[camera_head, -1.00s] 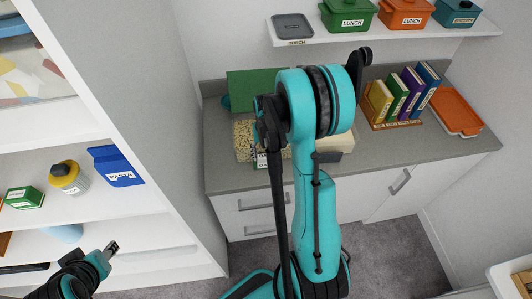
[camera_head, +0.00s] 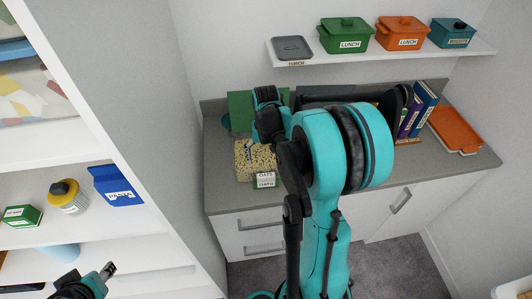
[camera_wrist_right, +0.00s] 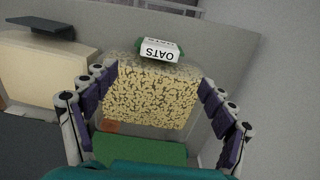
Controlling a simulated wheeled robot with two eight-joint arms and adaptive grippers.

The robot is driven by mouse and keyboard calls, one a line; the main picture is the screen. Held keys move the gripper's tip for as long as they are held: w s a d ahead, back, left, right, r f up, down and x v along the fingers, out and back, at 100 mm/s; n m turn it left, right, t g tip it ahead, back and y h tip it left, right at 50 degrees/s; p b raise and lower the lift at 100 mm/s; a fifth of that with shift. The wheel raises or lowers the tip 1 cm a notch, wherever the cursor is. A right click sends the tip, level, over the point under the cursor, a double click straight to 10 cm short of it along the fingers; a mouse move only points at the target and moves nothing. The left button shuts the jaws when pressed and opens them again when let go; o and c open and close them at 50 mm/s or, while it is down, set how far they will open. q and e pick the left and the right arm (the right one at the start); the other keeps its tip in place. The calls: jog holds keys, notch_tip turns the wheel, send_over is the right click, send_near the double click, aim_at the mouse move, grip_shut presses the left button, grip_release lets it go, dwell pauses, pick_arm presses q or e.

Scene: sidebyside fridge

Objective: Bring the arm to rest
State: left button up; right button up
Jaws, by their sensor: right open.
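My right arm rises from the bottom centre of the head view, its large teal joint over the counter. My right gripper is open in the wrist view (camera_wrist_right: 158,80), with its jointed fingers on either side of the view. The clear oats container (camera_wrist_right: 150,98) shows between the fingers, its label upside down there; I cannot tell whether they touch it. In the head view the oats container (camera_head: 250,160) stands on the counter, just beside the right wrist. My left gripper (camera_head: 108,270) is at the lower left of the head view, partly cut off; its opening is unclear.
The grey counter (camera_head: 225,198) also holds a green board (camera_head: 240,108), books (camera_head: 425,98) and an orange tray (camera_head: 455,130). A wall shelf (camera_head: 375,54) with lunch boxes is above. Fridge shelves (camera_head: 60,165) with a jar (camera_head: 68,196) stand at the left.

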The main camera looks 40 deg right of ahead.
notch_tip(320, 180, up, 2)
jog(key=shift+r, duration=0.15)
dwell(0.5)
jog(key=s+a+f+n+t+b, duration=0.3)
jog(key=s+a+f+b, duration=0.1)
jog(key=a+b, duration=0.4)
jog(key=s+a+f+n+t+b, duration=0.3)
jog(key=a+b, duration=0.5)
jog(key=a, duration=0.3)
notch_tip(320, 180, down, 2)
jog(key=shift+s+a+f+t, duration=0.25)
jog(key=shift+s+t, duration=0.35)
jog(key=shift+s, duration=0.35)
